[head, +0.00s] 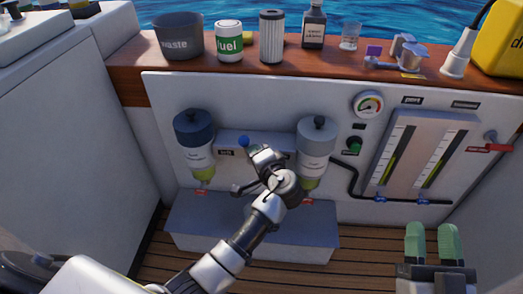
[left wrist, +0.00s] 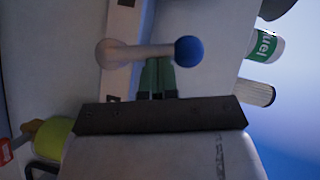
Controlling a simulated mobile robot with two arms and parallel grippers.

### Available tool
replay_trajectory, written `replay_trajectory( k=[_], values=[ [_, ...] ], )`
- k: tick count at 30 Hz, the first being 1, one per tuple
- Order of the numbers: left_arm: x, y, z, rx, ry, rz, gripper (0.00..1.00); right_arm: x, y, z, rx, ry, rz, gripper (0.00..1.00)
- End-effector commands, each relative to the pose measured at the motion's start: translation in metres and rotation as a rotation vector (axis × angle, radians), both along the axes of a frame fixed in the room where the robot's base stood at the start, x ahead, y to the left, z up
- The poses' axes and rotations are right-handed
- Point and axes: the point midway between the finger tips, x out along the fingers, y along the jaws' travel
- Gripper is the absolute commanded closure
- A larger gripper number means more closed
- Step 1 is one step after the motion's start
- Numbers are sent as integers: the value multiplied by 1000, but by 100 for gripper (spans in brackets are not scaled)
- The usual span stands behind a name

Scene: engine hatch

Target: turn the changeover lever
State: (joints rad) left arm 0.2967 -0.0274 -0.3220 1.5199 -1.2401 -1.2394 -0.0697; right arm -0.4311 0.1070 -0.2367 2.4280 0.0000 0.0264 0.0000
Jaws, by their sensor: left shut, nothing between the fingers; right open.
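The changeover lever shows in the left wrist view as a pale arm with a blue ball knob (left wrist: 188,51) at its right end and a round pivot (left wrist: 108,52) at its left. In the head view the blue knob (head: 244,141) shows between the two filters, and my left arm hides most of the rest. My left gripper (left wrist: 158,63) is shut and empty, its green fingertips right beside the lever arm. I cannot tell whether they touch it. My right gripper (head: 432,238) is open and empty at the lower right, away from the lever.
A blue-topped filter (head: 194,140) and a grey-topped filter (head: 317,140) flank the lever. A grey box (head: 200,228) stands below. Right of them are a gauge (head: 369,104), a green knob (head: 354,144) and sight tubes. A waste bin (head: 179,38) and fuel can (head: 229,42) stand above.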

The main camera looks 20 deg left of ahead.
Motion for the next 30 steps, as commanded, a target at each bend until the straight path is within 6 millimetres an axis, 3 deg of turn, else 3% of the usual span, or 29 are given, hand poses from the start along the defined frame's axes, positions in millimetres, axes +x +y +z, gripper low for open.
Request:
replay_trajectory(
  k=[7, 15, 21, 30],
  values=[
    [-3, 11, 5, -166, -47, 2, 100, 8, -7, -45, -107, 401, -24, 57],
    [-6, 20, 4, -309, -90, 1, 100, -7, -20, -94, -201, 777, -46, 57],
    [-7, 24, 2, -374, -107, 1, 100, -22, -27, -114, -241, 951, -56, 57],
    [-7, 26, 0, -410, -119, -1, 100, -32, -32, -125, -263, 1047, -61, 57]
  ],
)
